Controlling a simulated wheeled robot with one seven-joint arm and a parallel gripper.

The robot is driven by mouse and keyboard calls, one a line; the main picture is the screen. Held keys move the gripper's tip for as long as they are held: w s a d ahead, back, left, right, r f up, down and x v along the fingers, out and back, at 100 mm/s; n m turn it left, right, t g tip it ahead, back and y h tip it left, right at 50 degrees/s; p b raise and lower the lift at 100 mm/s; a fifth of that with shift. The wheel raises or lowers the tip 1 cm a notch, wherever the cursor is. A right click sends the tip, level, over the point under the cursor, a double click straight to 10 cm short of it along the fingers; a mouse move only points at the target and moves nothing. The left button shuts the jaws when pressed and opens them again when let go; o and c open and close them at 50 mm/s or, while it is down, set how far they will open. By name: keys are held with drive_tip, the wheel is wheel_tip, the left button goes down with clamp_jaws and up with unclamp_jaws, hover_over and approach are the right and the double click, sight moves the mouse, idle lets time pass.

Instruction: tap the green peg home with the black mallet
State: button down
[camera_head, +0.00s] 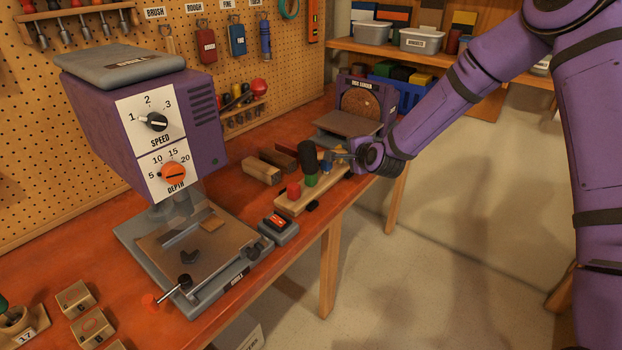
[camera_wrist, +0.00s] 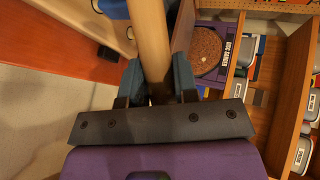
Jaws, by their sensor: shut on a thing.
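The green peg stands upright in a pale wooden block (camera_head: 290,208), between a red peg (camera_head: 293,191) and a blue peg (camera_head: 327,164). My gripper (camera_head: 347,158) is at the block's right end. In the wrist view, my gripper (camera_wrist: 156,92) is shut on the mallet's pale wooden handle (camera_wrist: 150,40). The mallet head and the green peg are outside the wrist view.
A disc sander (camera_head: 365,100) stands behind my gripper. Wooden offcuts (camera_head: 262,168) lie behind the block. A small device with a red top (camera_head: 278,226) and a purple drill press (camera_head: 185,110) stand to the left. The bench's front edge is close to the block.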

drive_tip(key=shift+f, duration=0.2)
drive_tip(key=shift+r, duration=2.5)
drive_tip(key=shift+r, duration=2.5)
